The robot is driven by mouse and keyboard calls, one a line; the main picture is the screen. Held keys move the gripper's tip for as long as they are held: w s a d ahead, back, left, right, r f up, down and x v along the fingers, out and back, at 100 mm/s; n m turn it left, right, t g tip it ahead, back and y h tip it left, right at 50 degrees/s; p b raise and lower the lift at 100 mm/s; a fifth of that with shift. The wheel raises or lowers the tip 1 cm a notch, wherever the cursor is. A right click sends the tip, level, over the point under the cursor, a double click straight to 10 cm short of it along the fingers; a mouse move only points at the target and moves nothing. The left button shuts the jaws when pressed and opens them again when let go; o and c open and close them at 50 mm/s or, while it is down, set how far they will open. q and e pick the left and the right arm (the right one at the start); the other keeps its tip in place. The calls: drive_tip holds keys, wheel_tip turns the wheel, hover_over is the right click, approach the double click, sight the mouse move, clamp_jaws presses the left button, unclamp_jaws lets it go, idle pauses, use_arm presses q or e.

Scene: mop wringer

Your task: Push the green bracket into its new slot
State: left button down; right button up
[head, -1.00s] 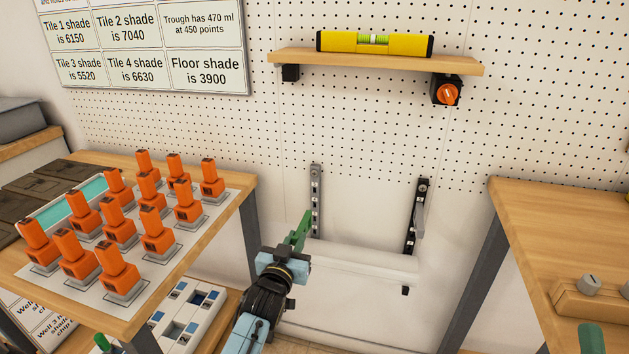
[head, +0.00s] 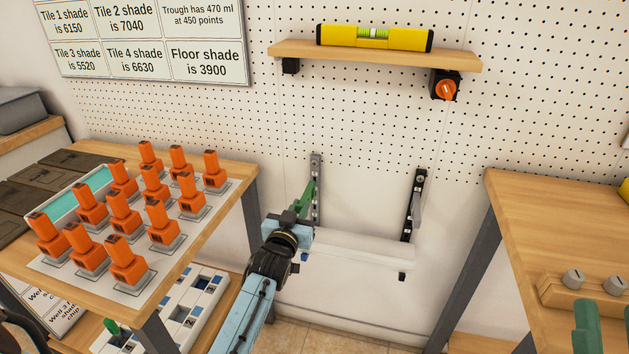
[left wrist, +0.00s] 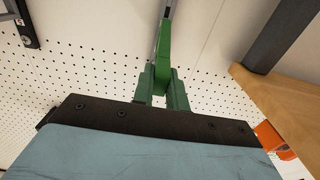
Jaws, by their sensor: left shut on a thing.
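The green bracket (head: 308,196) is at the left grey slotted upright (head: 316,172) on the pegboard wall. My left gripper (head: 298,218) is shut on the bracket's near end. In the left wrist view the bracket (left wrist: 164,48) sits between the two green fingers and reaches forward to a grey strip. In the head view the bracket overlaps the upright; I cannot tell whether it is seated in a slot.
A black upright (head: 412,212) with a grey bracket stands to the right. A white trough-like bar (head: 360,249) lies below the uprights. A shelf (head: 380,58) with a yellow level is above. Wooden tables flank both sides; the left one (head: 225,168) holds several orange pieces.

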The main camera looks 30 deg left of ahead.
use_arm(q)
drive_tip(key=shift+b+x, duration=0.4)
drive_tip(key=shift+x, duration=0.7)
idle(0.6)
drive_tip(key=c, duration=1.3)
unclamp_jaws()
drive_tip(key=shift+p+v, duration=1.95)
drive_tip(key=shift+v, duration=4.8)
